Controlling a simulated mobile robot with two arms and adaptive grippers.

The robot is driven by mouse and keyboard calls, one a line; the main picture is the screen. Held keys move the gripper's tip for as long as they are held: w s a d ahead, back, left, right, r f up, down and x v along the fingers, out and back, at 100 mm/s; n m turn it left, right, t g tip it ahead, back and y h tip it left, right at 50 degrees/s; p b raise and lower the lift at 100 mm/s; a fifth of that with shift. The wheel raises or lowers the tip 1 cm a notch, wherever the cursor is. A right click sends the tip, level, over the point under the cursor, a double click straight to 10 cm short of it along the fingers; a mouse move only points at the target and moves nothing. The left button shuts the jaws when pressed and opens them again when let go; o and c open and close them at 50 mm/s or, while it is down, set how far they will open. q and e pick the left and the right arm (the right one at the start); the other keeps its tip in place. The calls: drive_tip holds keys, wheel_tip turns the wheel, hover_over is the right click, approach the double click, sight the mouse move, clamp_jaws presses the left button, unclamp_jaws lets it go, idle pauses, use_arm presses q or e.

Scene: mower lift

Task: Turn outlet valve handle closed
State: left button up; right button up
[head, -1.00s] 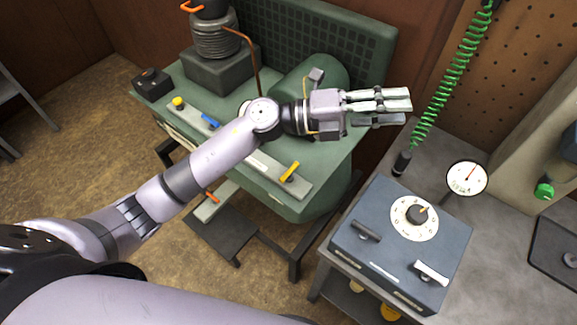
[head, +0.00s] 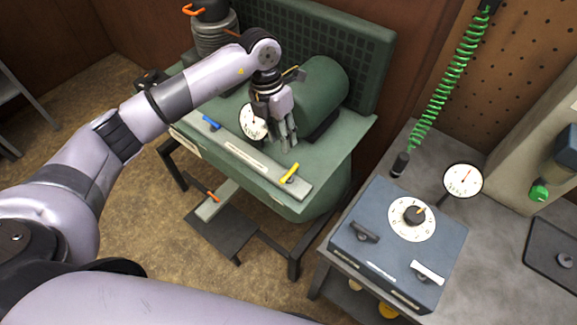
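A green bench (head: 335,165) carries a pale strip (head: 245,157) along its front edge. A yellow handle (head: 289,173) sits at the right end of the strip, slanted across it. A blue handle (head: 211,122) sits nearer the left end. I cannot tell from the picture which handle is the outlet valve. My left gripper (head: 287,147) points down over the bench, behind the yellow handle and apart from it. Its fingers appear edge-on and hold nothing visible; their opening is unclear. It partly hides a white gauge (head: 251,124). My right gripper is out of view.
A green cylinder (head: 325,85) stands just behind my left gripper, with a ribbed grey unit (head: 214,38) at the back left. A blue-grey box (head: 385,285) with a dial (head: 412,218) and levers stands at right, near a gauge (head: 463,181) and green coiled hose (head: 450,95).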

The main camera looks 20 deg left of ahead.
sight(289, 172)
use_arm(q)
drive_tip(key=f+p, duration=0.1)
drive_tip(key=f, duration=0.2)
drive_tip(key=d+f+p, duration=0.1)
drive_tip(key=f, duration=0.3)
drive_tip(key=s+d+f, duration=0.1)
drive_tip(key=f, duration=0.3)
drive_tip(key=shift+d+f+p, duration=0.1)
drive_tip(key=shift+p, duration=0.3)
drive_tip(key=shift+d+f, duration=0.1)
drive_tip(key=shift+f, duration=0.5)
drive_tip(key=shift+c, duration=0.4)
clamp_jaws()
